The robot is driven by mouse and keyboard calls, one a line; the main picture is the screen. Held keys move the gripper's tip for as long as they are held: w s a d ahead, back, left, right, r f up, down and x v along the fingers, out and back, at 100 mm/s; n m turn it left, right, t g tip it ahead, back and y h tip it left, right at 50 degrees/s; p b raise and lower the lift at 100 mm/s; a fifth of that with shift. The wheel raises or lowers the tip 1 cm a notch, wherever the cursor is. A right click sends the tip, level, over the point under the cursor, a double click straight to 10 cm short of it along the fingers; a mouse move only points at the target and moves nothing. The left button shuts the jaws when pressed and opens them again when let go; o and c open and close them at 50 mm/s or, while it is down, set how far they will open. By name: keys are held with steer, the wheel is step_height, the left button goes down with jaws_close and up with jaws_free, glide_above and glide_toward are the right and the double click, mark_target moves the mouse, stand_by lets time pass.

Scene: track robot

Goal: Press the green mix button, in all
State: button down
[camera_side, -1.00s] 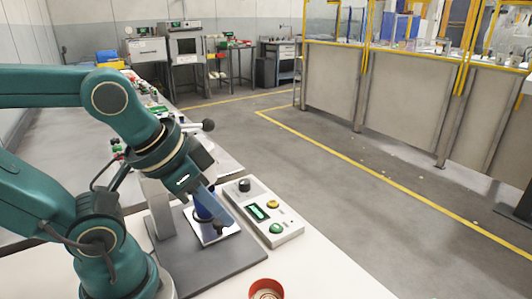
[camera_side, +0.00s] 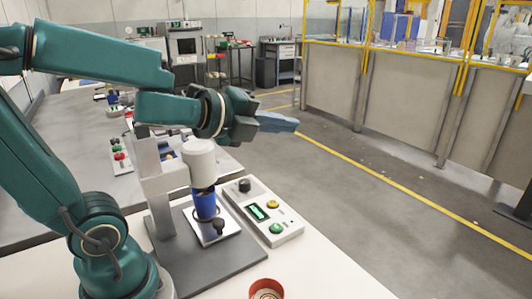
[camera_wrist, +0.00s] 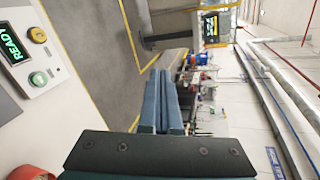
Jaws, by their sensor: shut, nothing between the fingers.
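The green mix button (camera_side: 276,228) is a round dome at the near end of a white control box, and it also shows at the left in the wrist view (camera_wrist: 38,79). The box (camera_side: 290,238) has a small display (camera_side: 257,212), which reads READY in the wrist view (camera_wrist: 14,44). A yellow button (camera_side: 272,204) and a black knob (camera_side: 244,185) are on it too. My gripper (camera_side: 297,125) is shut and empty, pointing right, well above the box and apart from the button. The closed fingers also show in the wrist view (camera_wrist: 162,98).
A mixer stand with a white head (camera_side: 199,160) stands left of the box, over a blue cup (camera_side: 204,204) on a plate. A red round container (camera_side: 266,290) sits at the front table edge. Air above the box's near end is clear.

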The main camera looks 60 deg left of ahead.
step_height(320, 180, down, 5)
steer(key=d+m+g+h, duration=0.1)
steer(key=m+g+h, duration=0.2)
steer(key=m, duration=0.4)
steer(key=m+g, duration=0.2)
steer(key=m, duration=0.1)
glide_above(276, 228)
steer(key=s, duration=0.1)
step_height(276, 228, down, 6)
steer(key=shift+a, duration=0.25)
steer(key=shift+f, duration=0.1)
steer(key=shift+f, duration=4.35)
steer(key=shift+f, duration=0.4)
